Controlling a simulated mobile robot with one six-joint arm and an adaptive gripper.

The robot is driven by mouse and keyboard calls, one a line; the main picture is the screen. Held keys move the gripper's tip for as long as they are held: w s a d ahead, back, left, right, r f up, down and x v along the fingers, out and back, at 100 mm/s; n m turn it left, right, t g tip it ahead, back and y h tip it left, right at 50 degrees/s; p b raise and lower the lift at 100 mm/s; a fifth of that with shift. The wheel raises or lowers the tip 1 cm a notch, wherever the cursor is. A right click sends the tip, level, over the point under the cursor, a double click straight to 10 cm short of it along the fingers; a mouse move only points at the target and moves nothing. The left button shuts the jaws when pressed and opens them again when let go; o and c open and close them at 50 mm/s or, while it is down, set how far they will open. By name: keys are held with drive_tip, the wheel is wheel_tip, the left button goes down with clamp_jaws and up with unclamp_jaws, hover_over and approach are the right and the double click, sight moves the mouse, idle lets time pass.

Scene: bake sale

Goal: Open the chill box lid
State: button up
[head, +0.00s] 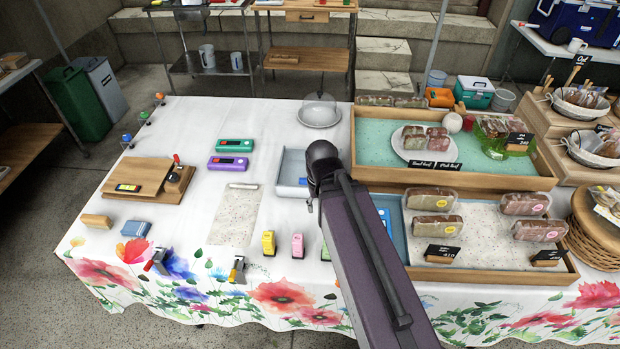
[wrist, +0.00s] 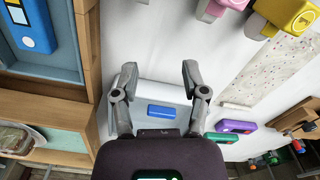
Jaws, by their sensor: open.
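A low pale grey-blue box (head: 289,168) stands on the white tablecloth near the middle of the table, partly hidden by my arm in the head view. It looks like the chill box, though I see no label. In the wrist view its pale surface (wrist: 148,91) bears a blue bar (wrist: 161,111); I cannot tell whether this surface is the lid or the inside. My gripper (wrist: 160,74) is open and empty, its fingers spread to either side of this surface. I cannot tell whether they touch it. The gripper's fingers are hidden in the head view.
Wooden trays of wrapped bakes (head: 412,178) stand close on the right. A glass-domed plate (head: 319,115) is behind. Green (head: 234,145) and purple (head: 228,163) devices lie left. Yellow (head: 268,243) and pink (head: 297,245) items stand in front. A teal cooler (head: 474,93) is farther back.

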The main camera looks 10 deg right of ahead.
drive_tip(key=shift+d, duration=0.25)
drive_tip(key=w+r+n+p, duration=0.4)
drive_tip(key=w+n, duration=0.3)
drive_tip(key=w, duration=0.1)
drive_tip(key=w+r+n+p, duration=0.4)
drive_tip(key=w+n, duration=0.3)
drive_tip(key=w, duration=0.1)
drive_tip(key=shift+s+f, duration=0.1)
wheel_tip(320, 180, down, 14)
drive_tip(key=b, duration=1.3)
drive_tip(key=shift+r+b, duration=0.2)
drive_tip(key=shift+b, duration=0.2)
drive_tip(key=shift+c, duration=0.2)
